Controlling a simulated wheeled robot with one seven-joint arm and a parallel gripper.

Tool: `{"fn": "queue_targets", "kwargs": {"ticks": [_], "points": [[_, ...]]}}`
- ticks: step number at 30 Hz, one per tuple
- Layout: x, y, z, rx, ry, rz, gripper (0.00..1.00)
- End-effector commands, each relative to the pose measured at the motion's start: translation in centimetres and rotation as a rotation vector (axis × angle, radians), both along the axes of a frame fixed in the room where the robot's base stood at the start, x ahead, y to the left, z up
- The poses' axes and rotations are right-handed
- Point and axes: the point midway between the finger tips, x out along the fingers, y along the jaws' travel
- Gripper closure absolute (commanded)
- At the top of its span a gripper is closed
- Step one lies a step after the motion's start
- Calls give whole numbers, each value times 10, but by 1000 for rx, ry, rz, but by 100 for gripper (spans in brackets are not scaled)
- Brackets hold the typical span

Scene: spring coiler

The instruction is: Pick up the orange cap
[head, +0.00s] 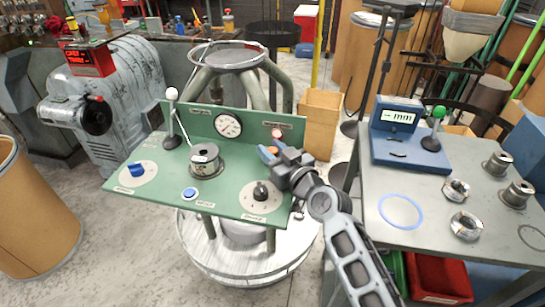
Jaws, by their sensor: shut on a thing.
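My gripper (270,153) is in front of the green panel's upright board, at its right side. It is shut on a small orange thing, which I take to be the orange cap (272,149). Only a little orange shows between the fingertips, next to a blue patch; the rest is hidden by the gripper. The gripper is above the green panel top (225,185), and I cannot tell how far above.
The green panel carries a spool (205,160), a gauge (228,125), a white-knobbed lever (172,95), a blue knob (137,170), a blue button (190,193) and a black knob (261,190). The grey table (420,195) at right holds a blue display box (398,115) and several metal parts.

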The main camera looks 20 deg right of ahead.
Motion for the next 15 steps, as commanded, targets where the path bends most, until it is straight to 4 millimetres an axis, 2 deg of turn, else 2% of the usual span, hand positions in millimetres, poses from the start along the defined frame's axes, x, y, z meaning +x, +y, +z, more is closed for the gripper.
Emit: {"fn": "queue_targets", "kwargs": {"ticks": [1,3,15], "points": [[0,0,0,0,0,0,93],[0,0,0,0,0,0,100],[0,0,3,0,-2,0,100]]}}
